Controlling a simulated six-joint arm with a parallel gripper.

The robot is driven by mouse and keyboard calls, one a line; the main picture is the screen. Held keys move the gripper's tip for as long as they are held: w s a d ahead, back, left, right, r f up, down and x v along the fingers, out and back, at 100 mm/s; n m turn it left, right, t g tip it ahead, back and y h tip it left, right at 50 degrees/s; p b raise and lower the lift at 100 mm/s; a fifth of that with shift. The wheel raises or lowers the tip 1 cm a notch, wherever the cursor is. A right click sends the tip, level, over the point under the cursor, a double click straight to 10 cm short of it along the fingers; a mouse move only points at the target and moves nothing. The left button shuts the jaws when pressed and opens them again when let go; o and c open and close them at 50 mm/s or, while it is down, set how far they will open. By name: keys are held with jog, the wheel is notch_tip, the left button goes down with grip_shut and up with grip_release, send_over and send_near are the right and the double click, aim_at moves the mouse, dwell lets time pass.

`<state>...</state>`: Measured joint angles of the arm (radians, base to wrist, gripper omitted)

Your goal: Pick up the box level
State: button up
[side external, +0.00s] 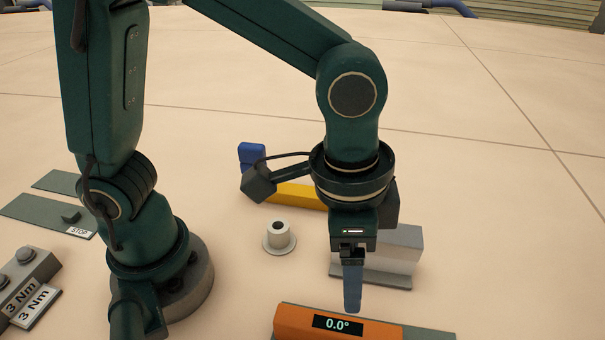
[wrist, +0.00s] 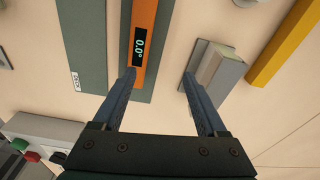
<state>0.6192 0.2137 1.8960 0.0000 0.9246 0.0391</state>
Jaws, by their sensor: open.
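An orange bar (side external: 290,323) with a black display reading 0.0° lies on a green mat (side external: 436,335) at the bottom of the side view. The bar (wrist: 150,72) also shows at the top of the wrist view, on the mat (wrist: 118,55). I take this bar for the box level, though no name on it confirms that. My gripper (side external: 352,304) points down just behind the bar in the side view. In the wrist view my gripper (wrist: 159,75) is open with nothing between its fingers. The left finger's tip overlaps the bar's near end in the picture; contact cannot be told.
A grey block (side external: 400,248) on a flanged base stands close behind my gripper. A yellow bar (side external: 292,194), a blue piece (side external: 251,153) and a white collar (side external: 279,240) lie farther back.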

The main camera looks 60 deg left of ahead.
aim_at(338, 325)
jog(key=shift+m+g+y, duration=0.4)
jog(key=shift+m+g, duration=0.1)
jog(key=shift+m, duration=0.2)
jog(key=s+d+f, duration=0.2)
jog(key=f, duration=0.1)
jog(key=shift+s+f, duration=0.25)
jog(key=shift+s, duration=0.15)
jog(key=shift+f, duration=2.4)
grip_shut()
